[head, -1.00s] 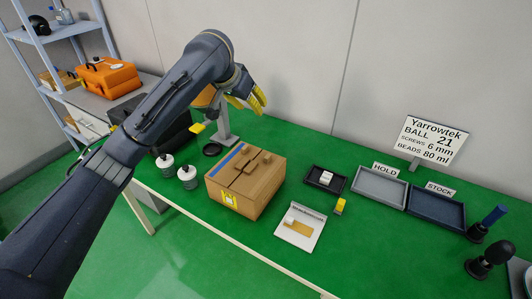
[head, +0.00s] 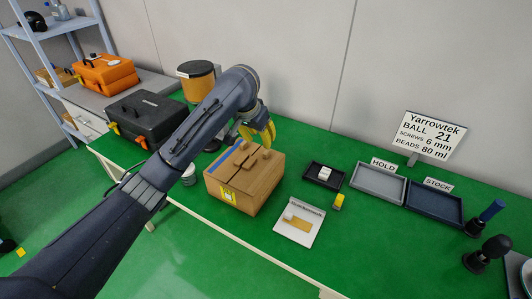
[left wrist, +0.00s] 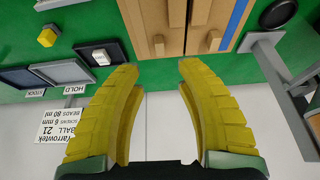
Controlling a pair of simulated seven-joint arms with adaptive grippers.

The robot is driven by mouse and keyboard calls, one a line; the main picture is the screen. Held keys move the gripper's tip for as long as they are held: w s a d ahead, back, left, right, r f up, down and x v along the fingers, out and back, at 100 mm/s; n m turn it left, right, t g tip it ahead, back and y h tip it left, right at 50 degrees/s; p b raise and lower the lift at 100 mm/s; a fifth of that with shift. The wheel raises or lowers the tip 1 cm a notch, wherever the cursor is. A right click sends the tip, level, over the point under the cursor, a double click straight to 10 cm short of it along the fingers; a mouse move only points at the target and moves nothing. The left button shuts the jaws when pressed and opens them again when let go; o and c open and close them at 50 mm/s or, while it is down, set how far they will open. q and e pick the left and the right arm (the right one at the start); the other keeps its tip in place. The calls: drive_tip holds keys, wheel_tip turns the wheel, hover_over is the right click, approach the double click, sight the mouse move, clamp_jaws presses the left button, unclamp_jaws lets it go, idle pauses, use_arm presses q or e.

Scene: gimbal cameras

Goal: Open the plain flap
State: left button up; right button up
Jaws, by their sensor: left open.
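A brown cardboard box (head: 240,195) stands on the green table, its top closed by two flaps. One flap carries a blue stripe (head: 226,159) along the left side. The plain flap (head: 259,173) is the right half of the top and lies flat. Each flap has a small knob near the back; the plain flap's knob (head: 266,154) is the right one. My left gripper (head: 257,137) is open and empty, behind the box's far edge. In the left wrist view, its yellow fingers (left wrist: 158,68) point at the box edge, with both knobs just beyond the tips.
A black tray (head: 325,178), a grey HOLD tray (head: 378,186) and a blue STOCK tray (head: 435,205) stand right of the box. A black case (head: 147,112) and a drum (head: 197,82) are at left.

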sight(266, 152)
use_arm(q)
drive_tip(key=x, duration=1)
drive_tip(key=shift+f, duration=0.1)
drive_tip(key=shift+o, duration=0.2)
clamp_jaws()
